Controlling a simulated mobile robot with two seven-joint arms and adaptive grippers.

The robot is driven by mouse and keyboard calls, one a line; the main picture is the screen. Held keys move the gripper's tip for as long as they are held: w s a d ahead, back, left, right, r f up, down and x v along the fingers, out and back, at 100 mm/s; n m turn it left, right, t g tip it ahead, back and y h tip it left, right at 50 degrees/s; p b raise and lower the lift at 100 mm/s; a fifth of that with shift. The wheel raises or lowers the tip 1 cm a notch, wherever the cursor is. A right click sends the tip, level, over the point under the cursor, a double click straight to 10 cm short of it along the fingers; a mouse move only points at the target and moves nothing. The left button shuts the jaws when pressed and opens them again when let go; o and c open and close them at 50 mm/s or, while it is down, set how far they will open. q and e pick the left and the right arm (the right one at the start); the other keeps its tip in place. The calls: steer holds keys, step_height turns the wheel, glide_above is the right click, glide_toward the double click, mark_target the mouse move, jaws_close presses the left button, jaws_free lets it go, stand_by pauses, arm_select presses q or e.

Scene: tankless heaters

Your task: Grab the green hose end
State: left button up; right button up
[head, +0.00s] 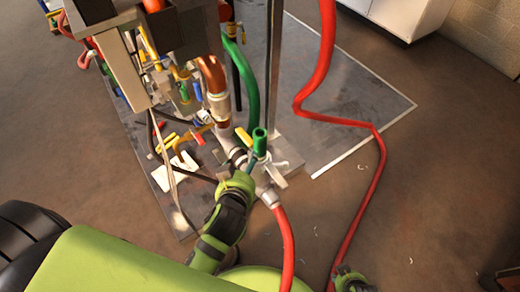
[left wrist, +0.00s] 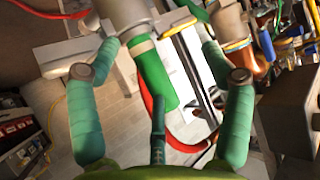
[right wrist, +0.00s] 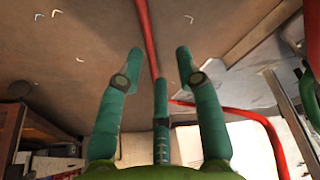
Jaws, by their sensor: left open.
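The green hose end (head: 259,142) stands up from a pale pipe fitting in the head view. In the left wrist view the green hose end (left wrist: 153,78) lies between the fingers, with visible space on both sides. My left gripper (head: 250,172) is open just below and beside it, and the left wrist view shows its fingers (left wrist: 160,58) spread around it without a clear grip. My right gripper (head: 347,277) is low at the bottom edge of the head view. The right wrist view shows its fingers (right wrist: 159,62) apart, with nothing clearly held.
A red hose (head: 287,245) runs down from the fitting, close to my left gripper. Another red hose (head: 373,190) loops on the right. A copper pipe (head: 213,82), valves and a metal post (head: 274,70) crowd the back. Brown floor (head: 440,170) at right is clear.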

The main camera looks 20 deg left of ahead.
mark_target(262, 150)
arm_select(q)
steer(key=w+d+r+t, duration=0.2)
steer(key=d, duration=0.1)
steer(key=shift+w+h, duration=0.2)
steer(key=shift+h, duration=0.1)
steer(key=shift+w+d, duration=0.15)
steer(key=shift+w, duration=0.05)
steer(key=b+x, duration=0.1)
steer(key=x, duration=0.5)
steer(key=shift+w+f, duration=0.3)
steer(key=shift+f, duration=0.05)
steer(key=shift+r, duration=0.1)
steer(key=c, duration=1.5)
arm_select(e)
steer(key=s+f, duration=0.1)
steer(key=f, duration=0.2)
steer(key=s+f, duration=0.1)
steer(key=shift+s+d+f, duration=0.15)
steer(key=shift+s+f, duration=0.05)
steer(key=shift+s, duration=0.1)
